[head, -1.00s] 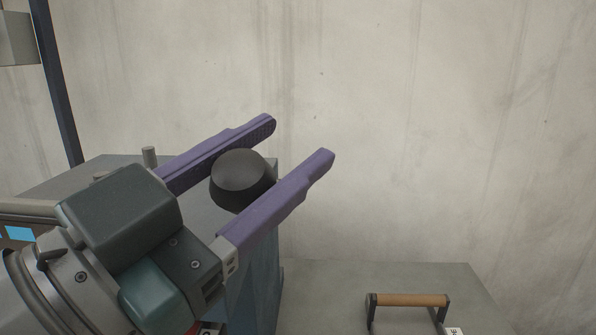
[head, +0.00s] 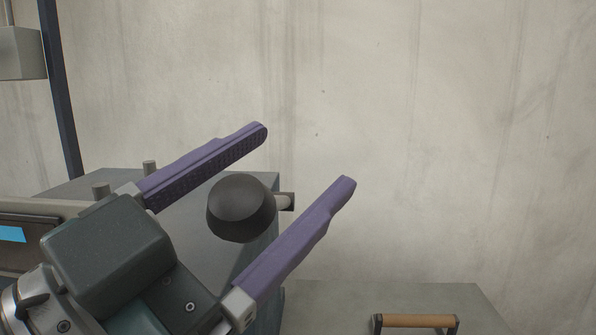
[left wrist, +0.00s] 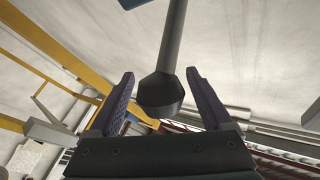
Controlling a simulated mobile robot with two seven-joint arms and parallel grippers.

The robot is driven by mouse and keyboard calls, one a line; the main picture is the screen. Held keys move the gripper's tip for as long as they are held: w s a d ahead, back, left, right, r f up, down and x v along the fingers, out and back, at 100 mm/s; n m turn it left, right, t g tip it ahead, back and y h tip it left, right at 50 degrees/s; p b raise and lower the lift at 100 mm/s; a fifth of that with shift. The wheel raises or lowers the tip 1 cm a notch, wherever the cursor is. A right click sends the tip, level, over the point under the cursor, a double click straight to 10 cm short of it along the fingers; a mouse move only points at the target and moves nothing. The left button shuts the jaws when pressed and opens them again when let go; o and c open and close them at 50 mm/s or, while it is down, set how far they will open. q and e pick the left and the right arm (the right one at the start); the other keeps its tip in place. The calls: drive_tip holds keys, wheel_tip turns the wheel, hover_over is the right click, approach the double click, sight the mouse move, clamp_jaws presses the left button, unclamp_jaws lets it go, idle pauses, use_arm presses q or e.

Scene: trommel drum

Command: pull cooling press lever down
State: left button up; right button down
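The cooling press lever shows its black knob (head: 241,208) in the head view, with a short piece of grey shaft to its right. My left gripper (head: 306,156) is open, its two purple fingers on either side of the knob with gaps to both. In the left wrist view the knob (left wrist: 160,92) hangs on its rod (left wrist: 172,40) between the two fingers (left wrist: 160,80), apart from both. The press body (head: 225,185), a grey box, stands behind the gripper. My right gripper is in neither view.
A lower grey surface with a wooden-handled bracket (head: 415,321) is at the bottom right. The wall behind is bare.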

sight(215, 224)
use_arm(q)
drive_tip(key=shift+s+a+f, duration=0.3)
drive_tip(key=shift+s+f, duration=0.05)
drive_tip(key=b+v, duration=0.2)
drive_tip(key=v, duration=0.6)
drive_tip(key=shift+b, duration=0.35)
drive_tip(key=shift+s+a, duration=0.2)
drive_tip(key=shift+s, duration=0.2)
